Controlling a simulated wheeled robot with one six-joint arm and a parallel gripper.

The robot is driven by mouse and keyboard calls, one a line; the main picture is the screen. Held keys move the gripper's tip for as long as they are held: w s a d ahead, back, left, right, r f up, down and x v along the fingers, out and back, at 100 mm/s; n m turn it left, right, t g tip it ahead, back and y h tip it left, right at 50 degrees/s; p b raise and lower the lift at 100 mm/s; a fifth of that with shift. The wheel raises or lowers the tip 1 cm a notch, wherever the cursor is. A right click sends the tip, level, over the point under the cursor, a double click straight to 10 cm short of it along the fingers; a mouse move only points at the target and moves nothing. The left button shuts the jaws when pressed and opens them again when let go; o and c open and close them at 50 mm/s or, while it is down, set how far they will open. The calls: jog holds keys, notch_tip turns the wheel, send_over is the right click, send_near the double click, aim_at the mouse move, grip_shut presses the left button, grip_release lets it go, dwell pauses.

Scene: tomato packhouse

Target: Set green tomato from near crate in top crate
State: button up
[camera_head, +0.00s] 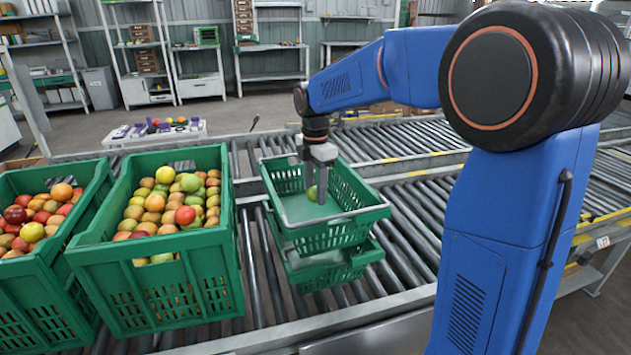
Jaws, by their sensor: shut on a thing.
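My gripper (315,188) points straight down and is shut on a green tomato (312,194). It holds the tomato inside or just above the top crate (345,221), and I cannot tell whether the tomato touches the floor of that crate. The top crate is green and stacked on another green crate (325,272) on the rollers. It looks empty apart from the tomato. To its left is a large green crate (165,295), probably the near crate, full of green, yellow, orange and red tomatoes.
Another full green crate (45,295) stands at the far left. A roller conveyor (405,210) runs under the stack and off to the right. A low white table (190,131) with small items stands behind. Shelves line the back wall.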

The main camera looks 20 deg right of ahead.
send_over(315, 218)
jog(key=shift+w+d+f, duration=0.1)
jog(key=shift+f, duration=2.3)
jog(key=shift+f, duration=0.55)
jog(key=o, duration=0.8)
jog(key=shift+c, duration=1.3)
jog(key=shift+r, duration=0.1)
jog(key=shift+r, duration=3.3)
